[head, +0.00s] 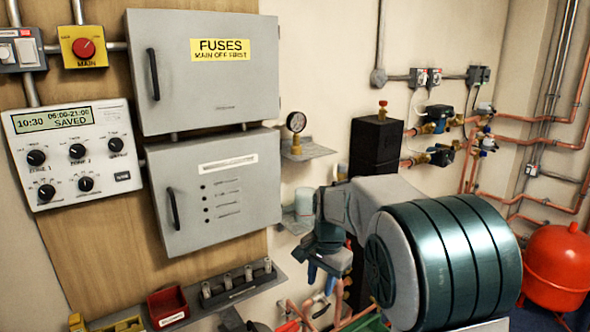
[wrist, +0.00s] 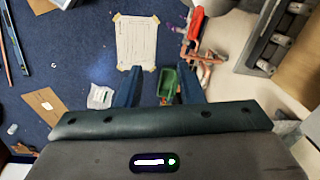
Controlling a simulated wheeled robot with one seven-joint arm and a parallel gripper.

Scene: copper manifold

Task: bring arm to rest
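My arm reaches across the right middle of the head view, its large dark green and grey link in front. My gripper (head: 320,275) points down at the arm's far end, partly hidden by the arm. In the wrist view my gripper (wrist: 160,88) has its two blue fingers well apart. Nothing is held between them. A green tray (wrist: 168,84) shows through the gap, well below.
A grey fuse cabinet (head: 205,100), a lower cabinet (head: 240,200) and a controller reading "SAVED" (head: 72,150) hang on the wooden board. A red bin (head: 168,305) sits below. A gauge (head: 296,122), copper pipes (head: 560,142) and a red vessel (head: 555,265) are farther right.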

